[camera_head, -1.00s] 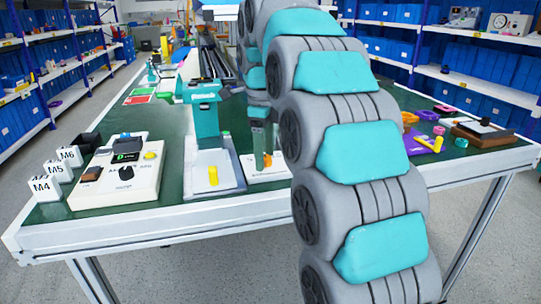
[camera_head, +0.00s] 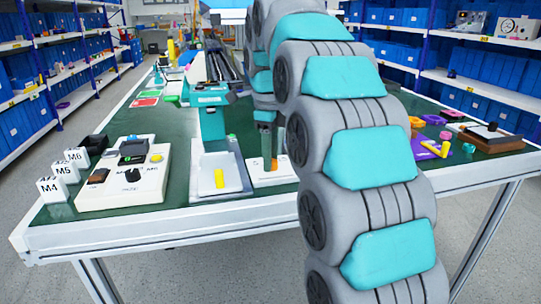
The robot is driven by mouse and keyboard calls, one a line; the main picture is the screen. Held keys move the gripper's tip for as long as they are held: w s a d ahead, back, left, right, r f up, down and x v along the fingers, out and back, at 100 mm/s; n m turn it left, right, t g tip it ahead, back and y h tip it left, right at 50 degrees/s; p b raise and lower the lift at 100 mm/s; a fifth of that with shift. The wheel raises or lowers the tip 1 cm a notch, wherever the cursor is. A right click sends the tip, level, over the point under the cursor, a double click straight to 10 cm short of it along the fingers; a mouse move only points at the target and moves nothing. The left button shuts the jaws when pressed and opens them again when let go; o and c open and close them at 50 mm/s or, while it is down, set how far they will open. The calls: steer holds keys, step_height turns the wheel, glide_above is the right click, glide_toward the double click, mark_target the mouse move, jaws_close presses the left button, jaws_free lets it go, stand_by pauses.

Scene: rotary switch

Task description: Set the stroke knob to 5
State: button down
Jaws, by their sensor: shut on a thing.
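My gripper (camera_head: 267,148) points down over a white plate (camera_head: 285,176) near the table's front middle. Its fingers are shut on a small orange knob (camera_head: 268,164) at the plate; they hide most of it. I cannot read the plate's marks or the knob's setting, nor tell for sure that it is the stroke knob. A beige control box (camera_head: 110,193) at the left carries a black pointer knob (camera_head: 132,175), a small display and a yellow button (camera_head: 156,158).
A teal press (camera_head: 211,118) with a yellow peg (camera_head: 219,179) on its base stands just left of my gripper. White M4, M5 and M6 signs (camera_head: 52,190) stand at the far left. A purple tray (camera_head: 425,148) and a brown box (camera_head: 490,140) are at the right.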

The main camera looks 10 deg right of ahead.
steer(key=shift+n, duration=0.3)
steer(key=n, duration=0.4)
steer(key=shift+s+n+y+p, duration=0.1)
steer(key=shift+n+y+p, duration=0.3)
steer(key=shift+n, duration=1.8)
